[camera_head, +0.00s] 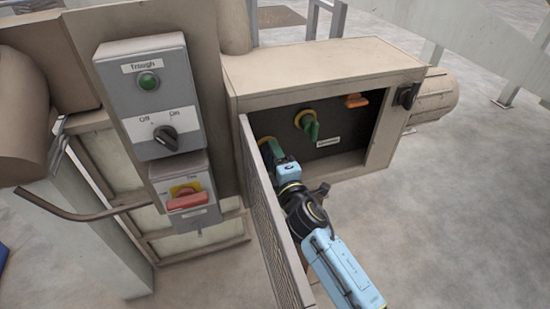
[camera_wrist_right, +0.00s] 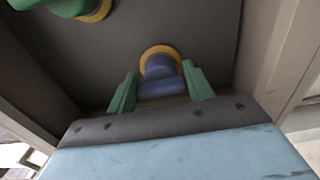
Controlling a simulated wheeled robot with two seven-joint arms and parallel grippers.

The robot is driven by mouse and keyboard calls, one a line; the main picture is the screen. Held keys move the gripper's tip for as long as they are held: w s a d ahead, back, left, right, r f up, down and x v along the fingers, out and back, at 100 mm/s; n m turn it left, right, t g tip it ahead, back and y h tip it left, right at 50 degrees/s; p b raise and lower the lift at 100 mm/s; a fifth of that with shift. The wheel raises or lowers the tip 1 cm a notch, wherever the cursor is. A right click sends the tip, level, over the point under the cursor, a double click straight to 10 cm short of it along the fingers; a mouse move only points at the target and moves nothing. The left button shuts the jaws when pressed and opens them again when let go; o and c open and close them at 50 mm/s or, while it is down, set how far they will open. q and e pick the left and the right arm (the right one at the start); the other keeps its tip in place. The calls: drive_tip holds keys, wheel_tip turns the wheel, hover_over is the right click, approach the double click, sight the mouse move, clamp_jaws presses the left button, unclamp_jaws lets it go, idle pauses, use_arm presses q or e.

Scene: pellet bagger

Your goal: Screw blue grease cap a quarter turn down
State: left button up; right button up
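The blue grease cap (camera_wrist_right: 162,80) sits in a yellow ring on the dark back panel, at the middle of the right wrist view. My right gripper (camera_wrist_right: 161,82) reaches into the box with one green finger on each side of the cap. The cap's wide lower part fills the space between the fingers, and they seem to touch it at both ends. In the head view my right gripper (camera_head: 270,150) is at the left inside of the box, and the blue cap is hidden behind it. My left gripper is not in view.
A green cap (camera_head: 308,124) and an orange cap (camera_head: 355,101) are to the right on the same panel. The open door (camera_head: 262,215) stands close along my right arm's left side. A grey switch box (camera_head: 158,95) and a red switch (camera_head: 186,200) are at left.

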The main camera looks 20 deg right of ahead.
drive_tip(key=o, duration=0.4)
drive_tip(key=shift+o, duration=0.2)
drive_tip(key=s+b, duration=0.1)
drive_tip(key=s, duration=1.2)
drive_tip(key=shift+s+d, duration=0.2)
drive_tip(key=shift+d, duration=0.05)
